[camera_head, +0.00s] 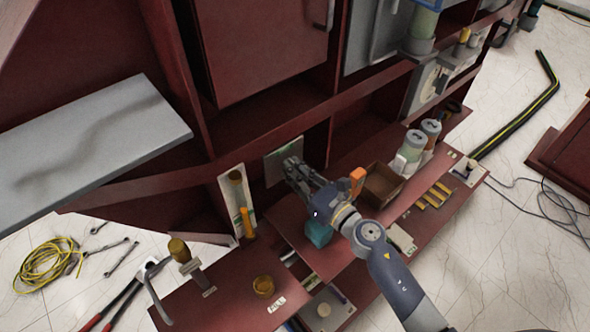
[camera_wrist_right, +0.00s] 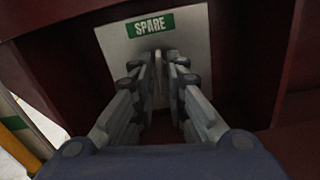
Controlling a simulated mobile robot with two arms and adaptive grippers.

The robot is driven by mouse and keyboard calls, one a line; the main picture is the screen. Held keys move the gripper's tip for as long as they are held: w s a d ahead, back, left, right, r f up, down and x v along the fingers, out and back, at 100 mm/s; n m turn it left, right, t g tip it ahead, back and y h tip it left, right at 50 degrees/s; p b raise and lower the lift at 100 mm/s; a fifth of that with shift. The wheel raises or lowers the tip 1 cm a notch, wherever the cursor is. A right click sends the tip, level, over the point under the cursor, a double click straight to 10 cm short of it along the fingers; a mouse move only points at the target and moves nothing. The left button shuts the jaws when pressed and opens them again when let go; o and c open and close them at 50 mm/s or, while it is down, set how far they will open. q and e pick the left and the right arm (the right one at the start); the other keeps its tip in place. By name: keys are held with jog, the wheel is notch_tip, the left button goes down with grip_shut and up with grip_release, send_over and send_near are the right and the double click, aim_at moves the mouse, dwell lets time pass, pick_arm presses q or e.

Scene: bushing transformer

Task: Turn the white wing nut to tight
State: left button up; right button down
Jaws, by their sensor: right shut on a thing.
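My right gripper (camera_head: 292,168) reaches to a light grey plate (camera_head: 278,163) on the red cabinet's frame. In the right wrist view the plate (camera_wrist_right: 112,42) carries a green SPARE label (camera_wrist_right: 152,26). My right gripper's fingers (camera_wrist_right: 158,75) close together just below that label. A narrow pale piece, the white wing nut (camera_wrist_right: 159,92), shows between the fingers, and they are shut on it. Most of the wing nut is hidden by the fingers, so its angle cannot be told. The head view hides it behind the gripper. My left gripper is not in view.
An upright panel with an orange handle (camera_head: 248,222) stands left of the plate. An open brown box (camera_head: 383,184), a teal item (camera_head: 318,233) and grey-green cylinders (camera_head: 413,144) are on the red shelf nearby. Tools and a yellow cable (camera_head: 45,266) lie on the floor.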

jog(key=shift+f+m+p, duration=0.15)
jog(key=shift+m+p, duration=0.25)
jog(key=shift+m, duration=1.8)
jog(key=c, duration=1.8)
grip_release()
jog(key=v, duration=1.2)
